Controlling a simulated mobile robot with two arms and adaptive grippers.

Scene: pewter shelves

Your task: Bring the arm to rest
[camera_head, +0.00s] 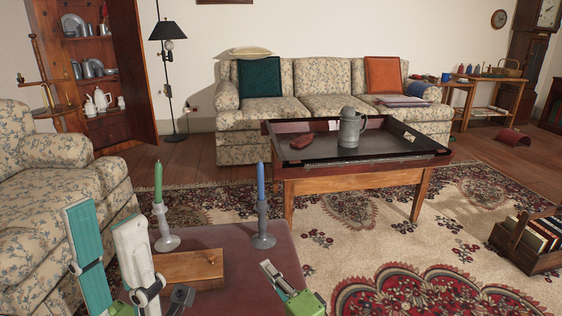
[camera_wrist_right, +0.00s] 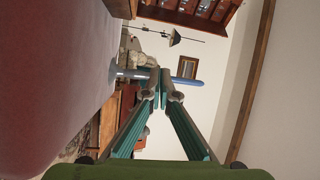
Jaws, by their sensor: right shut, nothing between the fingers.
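My left gripper (camera_head: 103,218) stands upright at the lower left in the head view, with a gap between its two fingers. My right gripper (camera_head: 268,266) shows only partly at the bottom edge there. In the right wrist view its teal-padded fingers meet at the tips (camera_wrist_right: 161,88), with nothing held. The blue candle in its pewter holder (camera_head: 262,230) stands upright on the red-brown tabletop (camera_head: 240,268), apart from the right gripper. The candle (camera_wrist_right: 185,82) also shows behind the fingertips in the wrist view.
A green candle in a holder (camera_head: 164,235) and a wooden block (camera_head: 192,268) stand on the near tabletop. A tray table (camera_head: 355,180) with a pewter pitcher (camera_head: 351,128) is beyond. A patterned sofa (camera_head: 60,190) is at left; a book crate (camera_head: 527,250) is at right.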

